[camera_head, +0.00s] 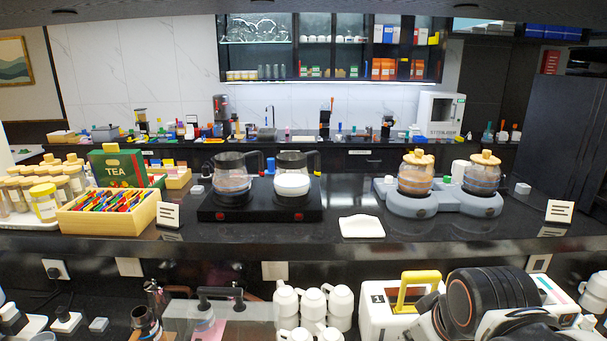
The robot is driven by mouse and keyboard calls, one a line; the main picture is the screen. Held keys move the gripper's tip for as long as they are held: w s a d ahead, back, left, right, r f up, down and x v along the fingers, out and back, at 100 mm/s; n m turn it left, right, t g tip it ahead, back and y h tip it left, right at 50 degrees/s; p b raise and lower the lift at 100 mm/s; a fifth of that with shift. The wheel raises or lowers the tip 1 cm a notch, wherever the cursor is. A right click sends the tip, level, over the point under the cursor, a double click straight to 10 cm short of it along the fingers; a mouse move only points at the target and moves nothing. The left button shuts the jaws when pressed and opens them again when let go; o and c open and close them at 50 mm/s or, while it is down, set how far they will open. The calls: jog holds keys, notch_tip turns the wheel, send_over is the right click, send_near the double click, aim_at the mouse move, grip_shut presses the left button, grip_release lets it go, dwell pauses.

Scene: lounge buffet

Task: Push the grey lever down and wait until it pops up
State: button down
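A white box-shaped appliance (378,312), perhaps a toaster, stands on the lower counter at the bottom right. A yellow handle (417,280) rises from its top. I cannot make out a grey lever; the appliance's right side is hidden behind my arm and its bottom is cut off by the picture edge. My arm, with a thick black ribbed joint and white links, is just right of the appliance and overlaps it in the picture. My gripper's fingers do not show, and I cannot tell whether anything touches the appliance.
White cups (312,302) are stacked left of the appliance. The raised black counter (350,250) behind holds a coffee warmer (262,210) with two pots, a grey stand (440,206) with two jars, a folded white napkin (361,227) and a wooden tea box (108,218).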

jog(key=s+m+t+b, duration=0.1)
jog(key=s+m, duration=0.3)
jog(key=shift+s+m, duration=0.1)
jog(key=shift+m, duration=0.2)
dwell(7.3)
